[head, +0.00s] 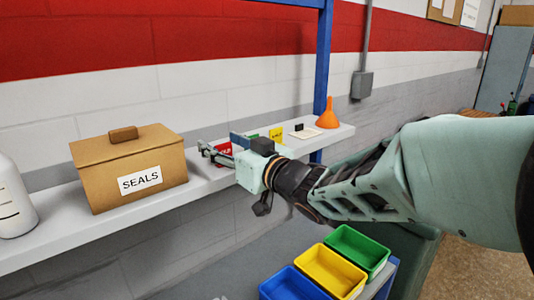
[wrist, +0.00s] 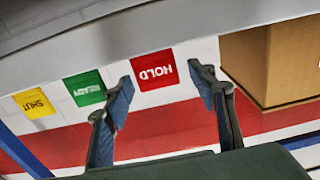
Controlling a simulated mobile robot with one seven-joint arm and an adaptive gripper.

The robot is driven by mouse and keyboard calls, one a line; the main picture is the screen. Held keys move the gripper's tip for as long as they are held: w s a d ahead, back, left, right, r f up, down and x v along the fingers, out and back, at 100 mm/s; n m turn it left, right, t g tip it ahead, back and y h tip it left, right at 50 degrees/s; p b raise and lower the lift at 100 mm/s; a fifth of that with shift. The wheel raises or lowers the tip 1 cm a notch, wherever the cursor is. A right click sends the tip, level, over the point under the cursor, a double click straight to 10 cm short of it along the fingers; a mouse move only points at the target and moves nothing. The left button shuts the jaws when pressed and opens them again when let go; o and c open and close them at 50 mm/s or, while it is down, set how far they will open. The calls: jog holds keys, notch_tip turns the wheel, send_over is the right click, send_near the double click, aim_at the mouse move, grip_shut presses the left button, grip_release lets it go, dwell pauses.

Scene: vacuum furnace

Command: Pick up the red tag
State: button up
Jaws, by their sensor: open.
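The red tag (wrist: 154,69), a flat square marked HOLD, shows upside down in the wrist view, between and beyond the two fingertips. In the head view only a small part of the red tag (head: 225,147) shows, mostly hidden behind my gripper (head: 217,144). My gripper (wrist: 160,80) is open and empty, its fingers apart on either side of the red tag in the wrist view. I cannot tell how far the fingertips are from it. A green tag (wrist: 85,88) marked READY and a yellow tag (wrist: 35,103) marked SHUT stand in a row beside it.
A brown SEALS box (head: 130,170) stands on the shelf (head: 70,235) left of my gripper, with a white bottle (head: 12,200) further left. Blue, yellow and green bins (head: 330,270) sit lower down. A blue post (head: 322,60) rises behind.

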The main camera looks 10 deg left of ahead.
jog(key=shift+d, duration=0.1)
jog(key=c, duration=1)
jog(key=shift+r, duration=0.1)
